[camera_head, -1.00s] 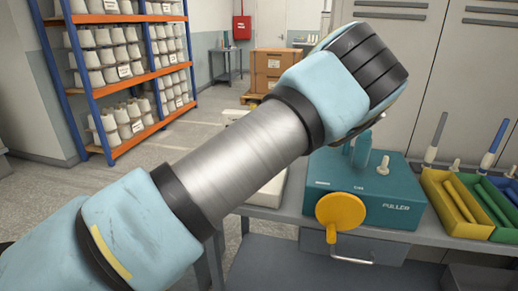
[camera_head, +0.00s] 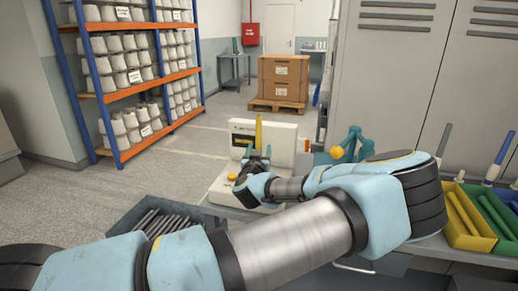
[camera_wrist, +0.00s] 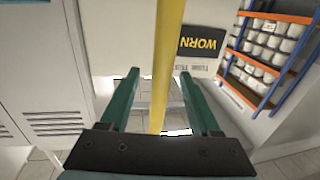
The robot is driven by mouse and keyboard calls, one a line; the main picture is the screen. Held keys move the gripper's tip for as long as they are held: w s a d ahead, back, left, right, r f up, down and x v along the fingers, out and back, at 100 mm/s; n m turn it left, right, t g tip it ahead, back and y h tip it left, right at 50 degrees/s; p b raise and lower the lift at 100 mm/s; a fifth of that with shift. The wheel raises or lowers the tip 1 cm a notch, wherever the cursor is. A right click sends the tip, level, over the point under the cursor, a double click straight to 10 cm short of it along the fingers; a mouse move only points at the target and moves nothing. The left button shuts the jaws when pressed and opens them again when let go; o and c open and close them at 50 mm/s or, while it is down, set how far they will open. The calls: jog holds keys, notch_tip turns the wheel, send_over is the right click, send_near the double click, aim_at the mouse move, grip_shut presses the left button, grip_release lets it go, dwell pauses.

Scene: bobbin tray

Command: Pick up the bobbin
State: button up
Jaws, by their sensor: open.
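A slender yellow rod, which looks like the bobbin (camera_head: 258,132), stands upright by the white device (camera_head: 283,143) in the head view. In the wrist view the same yellow bobbin (camera_wrist: 167,60) runs lengthwise between my two green fingers. My gripper (camera_head: 257,152) is at the bobbin's lower part, and my wrist hides its base. In the wrist view my gripper (camera_wrist: 159,74) is open, with a gap visible on both sides of the bobbin.
A dark bin of grey rods (camera_head: 160,222) sits at the lower left. Yellow (camera_head: 470,242) and green (camera_head: 506,250) trays of rods are at the right. A shelf of white cones (camera_head: 125,80) and a boxed pallet (camera_head: 278,104) stand behind.

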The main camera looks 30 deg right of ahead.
aim_at(260, 145)
jog(key=shift+p+x, duration=0.85)
jog(key=shift+x, duration=1.1)
jog(key=shift+a+f, duration=0.1)
grip_shut()
